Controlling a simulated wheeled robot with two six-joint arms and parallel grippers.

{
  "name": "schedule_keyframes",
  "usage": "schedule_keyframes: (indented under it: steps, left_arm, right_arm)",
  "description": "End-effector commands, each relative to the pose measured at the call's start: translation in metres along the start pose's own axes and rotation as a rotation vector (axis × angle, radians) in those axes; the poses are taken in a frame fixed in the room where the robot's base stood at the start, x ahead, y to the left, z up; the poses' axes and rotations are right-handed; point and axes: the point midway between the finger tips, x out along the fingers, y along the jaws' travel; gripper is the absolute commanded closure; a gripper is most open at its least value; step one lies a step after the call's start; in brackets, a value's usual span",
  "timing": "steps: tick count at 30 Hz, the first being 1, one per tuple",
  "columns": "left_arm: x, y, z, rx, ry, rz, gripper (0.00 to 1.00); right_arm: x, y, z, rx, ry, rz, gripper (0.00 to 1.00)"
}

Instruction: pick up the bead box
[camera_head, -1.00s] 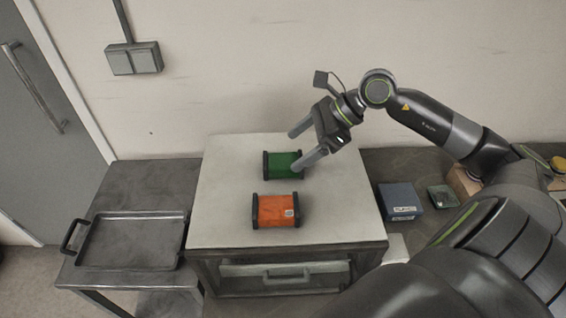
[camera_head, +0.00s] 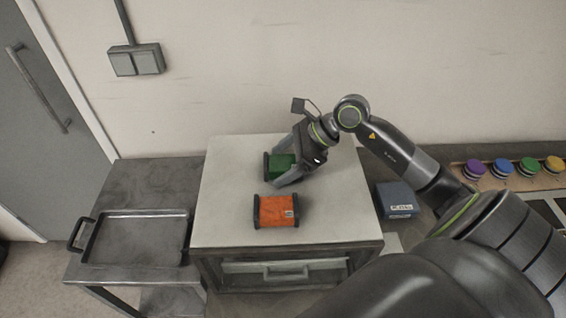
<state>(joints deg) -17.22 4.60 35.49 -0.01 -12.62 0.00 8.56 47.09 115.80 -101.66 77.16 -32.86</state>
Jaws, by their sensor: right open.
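Two small boxes with black end pieces stand on the pale-topped cabinet: a green one (camera_head: 278,167) at the back and an orange one (camera_head: 275,211) in front of it. A blue box with a white label (camera_head: 397,199) stands lower, to the right of the cabinet. I cannot tell from their looks which is the bead box. My right gripper (camera_head: 284,170) is open and down at the green box, with its near finger by the box's front right side. It hides the box's right part, and its far finger is not clear. My left gripper is not in view.
A dark empty tray (camera_head: 137,238) lies on the low table at the left. Several round pieces with coloured tops, such as the purple one (camera_head: 474,169), stand in a row on a wooden block at the right. The cabinet top (camera_head: 225,215) is otherwise clear.

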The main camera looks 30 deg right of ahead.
Motion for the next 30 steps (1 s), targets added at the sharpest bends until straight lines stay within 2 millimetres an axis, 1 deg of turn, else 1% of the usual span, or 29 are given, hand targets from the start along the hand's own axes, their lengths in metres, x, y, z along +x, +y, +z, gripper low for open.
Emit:
schedule_keyframes:
  steps: [6,7,18,26,30]
  left_arm:
    - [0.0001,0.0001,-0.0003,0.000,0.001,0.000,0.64]
    - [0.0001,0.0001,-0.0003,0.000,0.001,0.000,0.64]
    - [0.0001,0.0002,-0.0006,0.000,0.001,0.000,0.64]
    - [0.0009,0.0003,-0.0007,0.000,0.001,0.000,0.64]
    - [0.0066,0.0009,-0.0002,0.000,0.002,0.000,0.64]
  right_arm:
    - [0.0004,-0.0001,-0.0002,0.000,0.001,0.000,0.18]
    - [0.0003,-0.0001,-0.0002,0.000,0.001,0.000,0.21]
    - [0.0002,-0.0001,-0.0001,0.000,0.001,0.000,0.69]
    - [-0.0009,-0.0003,0.0012,-0.002,0.000,-0.001,0.70]
    - [-0.0092,-0.0012,0.0092,-0.006,0.001,-0.004,0.70]
